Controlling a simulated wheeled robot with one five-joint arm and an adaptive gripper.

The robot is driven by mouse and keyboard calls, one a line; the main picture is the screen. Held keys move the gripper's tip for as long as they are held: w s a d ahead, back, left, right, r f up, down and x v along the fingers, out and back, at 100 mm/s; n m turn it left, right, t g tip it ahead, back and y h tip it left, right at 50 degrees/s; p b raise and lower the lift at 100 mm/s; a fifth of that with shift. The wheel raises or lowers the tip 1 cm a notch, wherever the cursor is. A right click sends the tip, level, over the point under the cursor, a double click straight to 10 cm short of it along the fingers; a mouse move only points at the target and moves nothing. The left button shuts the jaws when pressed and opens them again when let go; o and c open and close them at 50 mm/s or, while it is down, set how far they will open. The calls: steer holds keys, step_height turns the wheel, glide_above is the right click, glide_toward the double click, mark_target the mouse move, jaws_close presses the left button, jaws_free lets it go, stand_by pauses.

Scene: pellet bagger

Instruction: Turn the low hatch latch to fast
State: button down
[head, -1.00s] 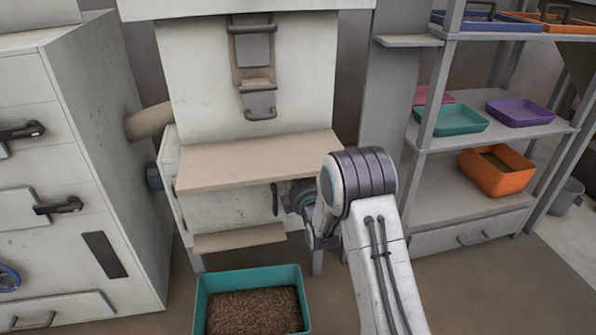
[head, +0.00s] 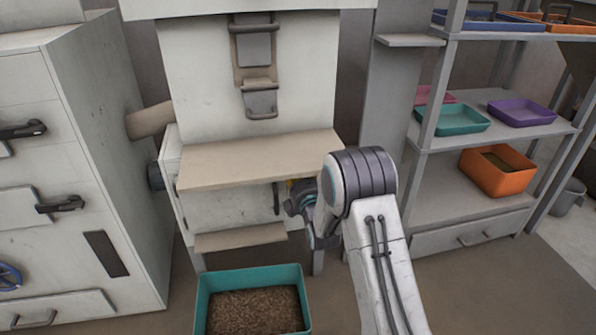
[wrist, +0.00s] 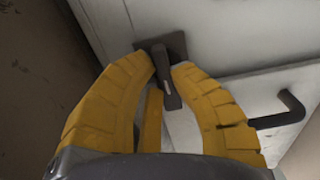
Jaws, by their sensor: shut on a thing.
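The low hatch (head: 222,207) is a pale panel under the bagger's beige shelf. Its latch (wrist: 168,92) is a dark lever on a square dark plate, seen near the top middle of the wrist view. My gripper (wrist: 167,70) has yellow ribbed fingers, one on each side of the lever, and is shut on it. My arm hides the latch there.
A dark bent hatch handle (wrist: 284,113) sticks out right of my fingers in the wrist view. The beige shelf (head: 255,160) overhangs the hatch. A teal bin (head: 203,305) of brown pellets stands on the floor below. A shelf rack (head: 470,205) stands right.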

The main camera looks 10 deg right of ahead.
steer(key=shift+d, duration=0.1)
steer(key=c, duration=1.1)
jaws_free()
steer(key=shift+s, duration=0.1)
steer(key=s, duration=1.1)
steer(key=shift+s, duration=0.35)
steer(key=shift+s, duration=0.1)
